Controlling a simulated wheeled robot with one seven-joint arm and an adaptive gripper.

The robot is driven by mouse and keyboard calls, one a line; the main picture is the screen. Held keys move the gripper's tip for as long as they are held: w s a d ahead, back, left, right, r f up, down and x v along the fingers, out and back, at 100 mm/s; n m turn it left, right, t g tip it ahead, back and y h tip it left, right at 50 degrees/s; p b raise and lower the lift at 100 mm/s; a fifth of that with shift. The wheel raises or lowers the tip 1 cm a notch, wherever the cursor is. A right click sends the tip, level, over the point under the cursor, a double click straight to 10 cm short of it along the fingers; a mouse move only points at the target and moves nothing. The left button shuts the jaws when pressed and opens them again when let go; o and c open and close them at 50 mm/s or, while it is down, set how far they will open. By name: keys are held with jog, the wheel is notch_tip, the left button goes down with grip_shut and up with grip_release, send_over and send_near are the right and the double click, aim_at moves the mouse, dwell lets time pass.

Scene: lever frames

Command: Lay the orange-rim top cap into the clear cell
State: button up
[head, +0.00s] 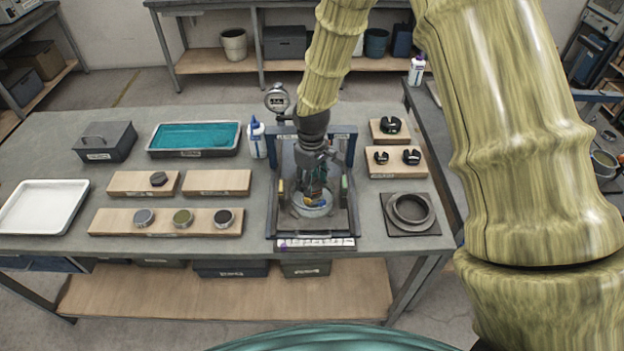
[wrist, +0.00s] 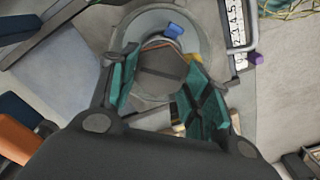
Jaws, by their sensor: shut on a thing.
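The clear cell (head: 312,211) is a round see-through cup standing inside the dark lever frame (head: 352,205), near the table's front edge. My gripper (head: 315,194) points down into the frame, directly over the cell and close to it. In the wrist view its teal fingers (wrist: 163,65) are shut on a grey-brown disc, the top cap (wrist: 160,69), with a little orange showing at its edge. The cell's pale round wall (wrist: 150,20) surrounds the cap in that view. Whether the cap touches the cell I cannot tell. In the head view my fingers mostly hide the cap.
The frame's blue uprights stand close on both sides of my gripper. A wooden board (head: 103,222) with several round pieces lies left; a dark ring on a plate (head: 425,228) lies right. A dial gauge (head: 277,99) and glue bottle (head: 257,138) stand behind left.

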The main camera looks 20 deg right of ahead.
jog(key=o, duration=1.3)
jog(key=shift+f, duration=0.1)
notch_tip(320, 180, up, 12)
